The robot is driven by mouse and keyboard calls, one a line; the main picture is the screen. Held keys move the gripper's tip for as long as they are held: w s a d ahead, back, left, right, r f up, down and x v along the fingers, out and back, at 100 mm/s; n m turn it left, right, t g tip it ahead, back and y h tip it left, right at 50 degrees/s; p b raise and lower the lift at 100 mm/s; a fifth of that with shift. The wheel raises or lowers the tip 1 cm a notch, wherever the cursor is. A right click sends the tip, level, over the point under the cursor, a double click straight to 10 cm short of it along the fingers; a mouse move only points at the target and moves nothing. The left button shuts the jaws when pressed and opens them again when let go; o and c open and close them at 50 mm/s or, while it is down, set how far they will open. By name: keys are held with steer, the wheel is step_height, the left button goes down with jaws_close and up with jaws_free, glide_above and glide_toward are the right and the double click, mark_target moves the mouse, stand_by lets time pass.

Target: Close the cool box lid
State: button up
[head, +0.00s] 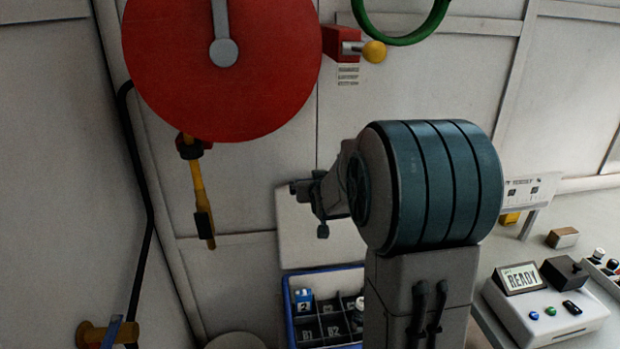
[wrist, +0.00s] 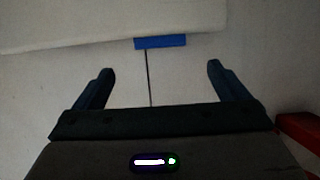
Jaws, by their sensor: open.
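The cool box (head: 288,315) is blue, low in the head view, with dark compartments inside. Its pale lid (head: 300,235) stands raised behind it, so the box is open. My gripper (head: 306,208) is in front of the lid's upper part, partly hidden by my arm. In the wrist view my gripper (wrist: 161,68) is open with nothing between its fingers. A pale slab, apparently the lid (wrist: 60,25), crosses the top of that view, with a blue tab (wrist: 160,42) at its edge just beyond the fingertips. I cannot tell any contact.
A blue-capped vial (head: 303,298) sits in the box's left compartment. A large red disc (head: 270,80) and a yellow-handled lever (head: 197,195) are on the wall above left. A console reading READY (head: 545,310) stands on the bench at right. A red part (wrist: 300,133) edges the wrist view.

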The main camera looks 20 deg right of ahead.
steer(key=p+x, duration=0.2)
steer(key=x, duration=0.6)
steer(key=shift+w+d+f, duration=0.1)
steer(key=shift+w+f, duration=0.1)
steer(key=shift+w, duration=0.15)
steer(key=c, duration=1.4)
steer(key=shift+s+f, duration=0.1)
